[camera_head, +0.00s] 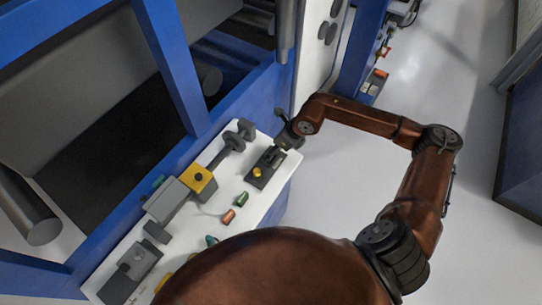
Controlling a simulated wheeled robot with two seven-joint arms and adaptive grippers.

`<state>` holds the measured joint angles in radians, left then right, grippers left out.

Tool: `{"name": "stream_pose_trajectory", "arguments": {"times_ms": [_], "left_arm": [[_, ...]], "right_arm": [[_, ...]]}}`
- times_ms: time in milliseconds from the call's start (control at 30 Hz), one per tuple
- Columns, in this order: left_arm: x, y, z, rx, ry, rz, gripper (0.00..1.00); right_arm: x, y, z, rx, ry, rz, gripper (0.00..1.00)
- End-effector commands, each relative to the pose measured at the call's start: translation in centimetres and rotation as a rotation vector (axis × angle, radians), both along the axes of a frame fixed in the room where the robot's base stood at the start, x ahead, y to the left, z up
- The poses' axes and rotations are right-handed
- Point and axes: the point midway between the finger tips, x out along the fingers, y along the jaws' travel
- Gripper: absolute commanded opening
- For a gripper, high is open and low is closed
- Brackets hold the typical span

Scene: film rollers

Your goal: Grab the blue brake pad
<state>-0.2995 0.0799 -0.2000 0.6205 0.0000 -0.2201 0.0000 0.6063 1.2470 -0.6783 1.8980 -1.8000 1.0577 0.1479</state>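On the white shelf top lie small coloured pieces: a teal-blue one (211,240) near its front edge, partly hidden by my brown body part, a dark green one (242,198) and an orange-red one (228,216). The teal-blue one looks closest to a blue brake pad, but it is too small to be sure. My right gripper (277,149) is at the shelf's far right end, above or beside a dark block with a yellow knob, apart from the coloured pieces. Its fingers are too small and dark to read. My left gripper is not in view.
The white shelf (185,232) runs along a blue machine frame (172,65). On it stand a grey device with a yellow block (198,179), a dark block with a yellow knob (265,168) and a grey box (133,266). The pale floor on the right is open.

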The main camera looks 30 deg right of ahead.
Motion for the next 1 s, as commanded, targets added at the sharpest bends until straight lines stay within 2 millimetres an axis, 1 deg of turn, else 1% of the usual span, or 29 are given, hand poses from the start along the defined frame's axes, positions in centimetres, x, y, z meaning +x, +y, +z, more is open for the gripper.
{"name": "stream_pose_trajectory", "arguments": {"times_ms": [33,100,200,300,533,667,800,1000], "left_arm": [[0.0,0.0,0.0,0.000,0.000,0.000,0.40],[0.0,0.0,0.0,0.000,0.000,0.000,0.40],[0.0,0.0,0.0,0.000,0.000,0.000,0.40],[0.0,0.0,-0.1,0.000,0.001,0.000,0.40],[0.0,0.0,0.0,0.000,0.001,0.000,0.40],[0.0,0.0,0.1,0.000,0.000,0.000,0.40],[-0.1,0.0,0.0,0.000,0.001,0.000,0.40],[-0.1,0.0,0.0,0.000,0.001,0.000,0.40]], "right_arm": [[0.3,-1.8,0.0,-0.057,0.001,-0.008,0.61],[0.5,-3.1,-0.2,-0.102,0.005,-0.015,0.61],[0.8,-3.7,-0.9,-0.125,0.008,-0.018,0.61],[1.1,-3.5,-2.0,-0.125,0.009,-0.019,0.61],[1.5,-2.7,-3.6,-0.124,0.009,-0.017,0.61],[1.8,-1.9,-5.4,-0.121,0.009,-0.017,0.61],[2.5,-1.6,-7.1,-0.122,0.008,-0.018,0.61],[2.6,-1.6,-7.4,-0.122,0.007,-0.017,0.61]]}}
